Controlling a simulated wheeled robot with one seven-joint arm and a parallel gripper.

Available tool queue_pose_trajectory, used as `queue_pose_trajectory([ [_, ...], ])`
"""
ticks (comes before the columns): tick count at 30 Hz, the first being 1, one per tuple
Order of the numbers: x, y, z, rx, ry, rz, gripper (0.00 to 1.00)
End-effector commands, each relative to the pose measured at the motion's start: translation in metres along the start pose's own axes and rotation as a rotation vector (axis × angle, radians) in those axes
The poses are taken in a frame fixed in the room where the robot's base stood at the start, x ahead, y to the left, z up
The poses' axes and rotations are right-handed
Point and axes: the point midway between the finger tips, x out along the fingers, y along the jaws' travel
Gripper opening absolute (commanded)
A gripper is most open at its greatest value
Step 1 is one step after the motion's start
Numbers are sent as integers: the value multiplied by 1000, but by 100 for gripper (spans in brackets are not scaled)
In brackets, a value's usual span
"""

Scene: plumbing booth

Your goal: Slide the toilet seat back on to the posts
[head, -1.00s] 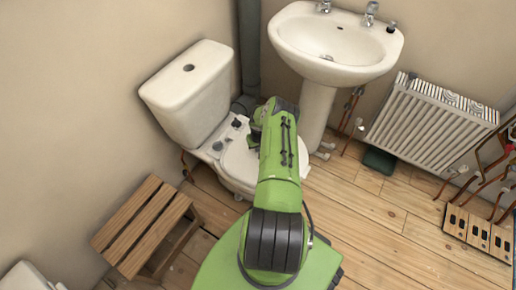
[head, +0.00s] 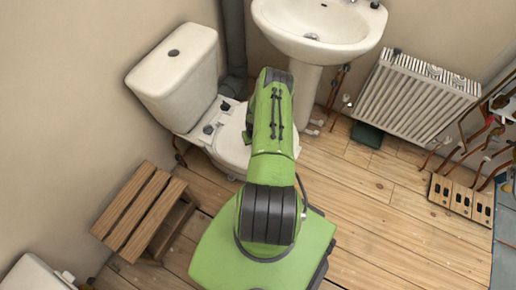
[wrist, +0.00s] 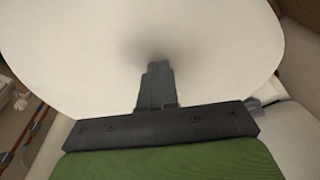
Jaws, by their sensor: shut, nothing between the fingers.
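The white toilet (head: 188,98) stands against the wall at upper left in the head view. Its white seat (head: 231,148) lies flat on the bowl, its right side hidden by my arm. Two dark posts, one nearer (head: 209,129) and one farther (head: 225,106), stand on the ledge between seat and cistern. In the wrist view the pale seat (wrist: 80,50) fills most of the picture. My gripper (wrist: 157,68) is shut and empty, its tips over the seat's surface with a soft shadow around them. I cannot tell whether they touch it. My arm hides the gripper in the head view.
A wooden step stool (head: 145,212) stands left of my base. A basin (head: 318,28) on a pedestal is right of the toilet, with a dark pipe (head: 234,45) between them. A radiator (head: 415,97) and copper pipes are farther right. Open floorboards (head: 370,215) lie right of my arm.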

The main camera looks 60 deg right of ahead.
Motion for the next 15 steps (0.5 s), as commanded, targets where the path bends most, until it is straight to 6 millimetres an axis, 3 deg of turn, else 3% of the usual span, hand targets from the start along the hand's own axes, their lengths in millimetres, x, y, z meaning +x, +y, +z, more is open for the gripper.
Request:
queue_pose_trajectory([
  [3,-9,0,30,2,-2,0,0],
  [6,-10,0,46,0,1,0,0],
  [15,-10,0,56,1,5,0,0],
])
